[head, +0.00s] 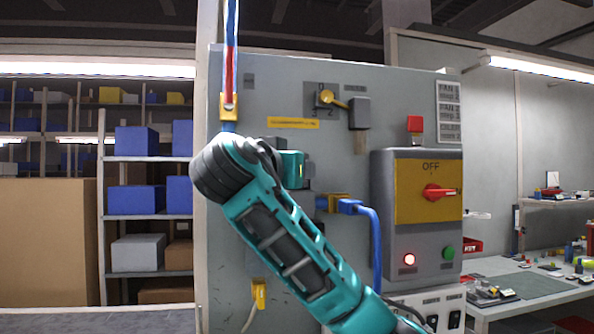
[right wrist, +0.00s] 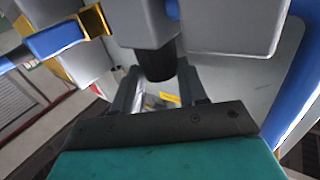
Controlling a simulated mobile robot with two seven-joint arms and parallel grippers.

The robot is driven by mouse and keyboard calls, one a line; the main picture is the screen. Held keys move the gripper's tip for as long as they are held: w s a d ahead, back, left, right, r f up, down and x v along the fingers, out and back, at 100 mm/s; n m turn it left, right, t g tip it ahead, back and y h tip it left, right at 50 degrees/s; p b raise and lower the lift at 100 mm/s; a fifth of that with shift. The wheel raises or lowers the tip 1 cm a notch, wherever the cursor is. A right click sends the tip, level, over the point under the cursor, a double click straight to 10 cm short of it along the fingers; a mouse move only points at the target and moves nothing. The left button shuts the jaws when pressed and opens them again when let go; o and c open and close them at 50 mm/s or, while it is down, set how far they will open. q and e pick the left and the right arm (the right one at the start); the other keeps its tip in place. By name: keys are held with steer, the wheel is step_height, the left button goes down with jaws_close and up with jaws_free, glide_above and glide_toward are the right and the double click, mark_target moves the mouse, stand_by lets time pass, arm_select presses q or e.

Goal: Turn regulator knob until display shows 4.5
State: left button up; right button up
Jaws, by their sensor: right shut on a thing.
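In the right wrist view, my right gripper (right wrist: 160,88) is closed around a short black knob (right wrist: 159,64) under a grey housing (right wrist: 148,22). The two dark fingers stand on either side of the knob. In the head view, my right arm crosses in front of the grey panel (head: 420,105), and its wrist covers the regulator and knob. No display reading can be made out in either view. My left gripper is not in view.
A blue cable with a blue plug (head: 349,206) leaves the panel just right of my wrist. A switch box with a red rotary handle (head: 438,193) is farther right. A red-and-blue pipe (head: 230,60) runs down above my wrist. Shelves with blue bins (head: 136,140) stand at left.

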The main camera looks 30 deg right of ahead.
steer(key=m+g+h, duration=0.1)
steer(key=g, duration=0.1)
steer(key=m+g+h, duration=0.1)
steer(key=w+m+g+h, duration=0.1)
steer(key=m+g, duration=0.1)
steer(key=shift+a+f+g, duration=0.1)
steer(key=shift+a+g, duration=0.2)
steer(key=shift+w+m+g+h, duration=0.15)
steer(key=shift+m+g+h, duration=0.45)
steer(key=shift+m+g, duration=0.7)
steer(key=shift+g, duration=0.5)
steer(key=o, duration=1.1)
steer(key=shift+c, duration=0.2)
steer(key=shift+r, duration=0.25)
steer(key=shift+d+t, duration=0.1)
steer(key=shift+t, duration=0.3)
